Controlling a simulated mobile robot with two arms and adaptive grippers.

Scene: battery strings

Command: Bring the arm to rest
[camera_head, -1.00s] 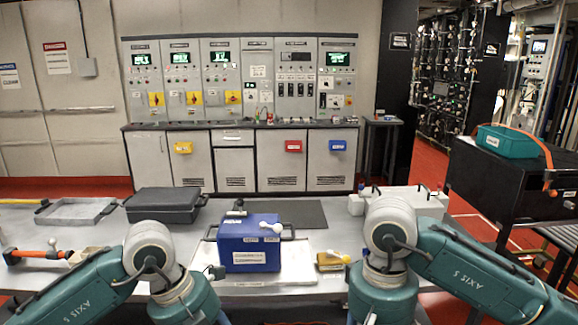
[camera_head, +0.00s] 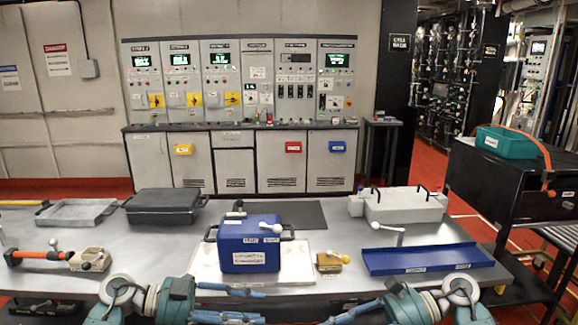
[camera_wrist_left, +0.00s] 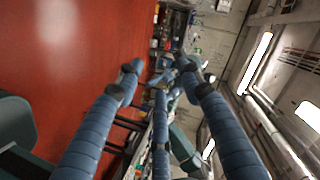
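Both of my arms are folded low at the front of the table, below its near edge. My left gripper (camera_head: 262,306) has its blue fingers pointing right, in front of the blue case. In the left wrist view its fingers (camera_wrist_left: 160,70) are spread apart with nothing between them, so it is open and empty. My right gripper (camera_head: 330,320) points left at the bottom edge of the head view. It is partly cut off, and its opening cannot be made out. Neither gripper touches anything on the table, as far as shows.
The grey table (camera_head: 130,238) holds a blue case (camera_head: 250,258) on a white mat, a black case (camera_head: 165,207), a blue tray (camera_head: 425,260), a white box (camera_head: 405,206) and a yellow block (camera_head: 328,262). A black cart (camera_head: 510,190) stands right. Red floor shows in the left wrist view.

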